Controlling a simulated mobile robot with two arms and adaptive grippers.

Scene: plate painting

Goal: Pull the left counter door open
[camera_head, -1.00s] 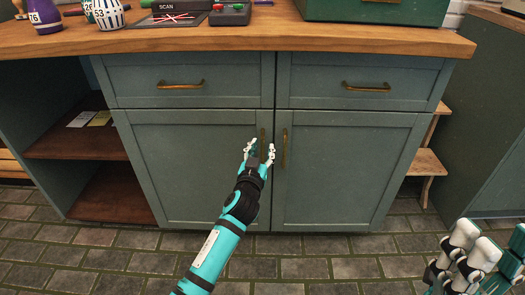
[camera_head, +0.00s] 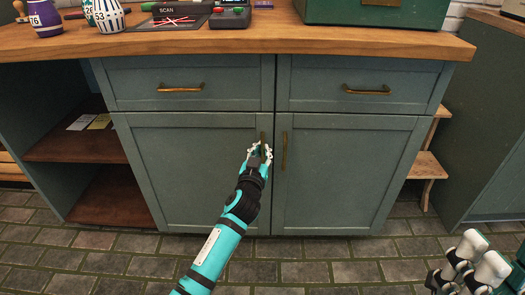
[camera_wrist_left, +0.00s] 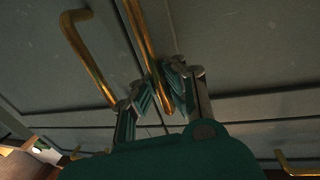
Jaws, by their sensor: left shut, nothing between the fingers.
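The left counter door (camera_head: 195,170) is a grey-green panel and stands closed. Its upright brass handle (camera_head: 263,138) is near the door's right edge. The same handle shows in the left wrist view (camera_wrist_left: 143,40), running down to the fingertips. My left gripper (camera_head: 259,148) is at this handle with its fingers drawn together. In the left wrist view its fingers (camera_wrist_left: 160,88) are close around the handle's end, and whether they touch it is unclear. My right gripper (camera_head: 468,262) is at the lower right, away from the counter; its jaw opening is unclear.
The right counter door (camera_head: 350,175) is closed, with its brass handle (camera_head: 284,150) close beside the left one. Two closed drawers with brass handles (camera_head: 181,88) are above. Open shelves (camera_head: 85,143) are at the left. The tiled floor (camera_head: 315,272) in front is clear.

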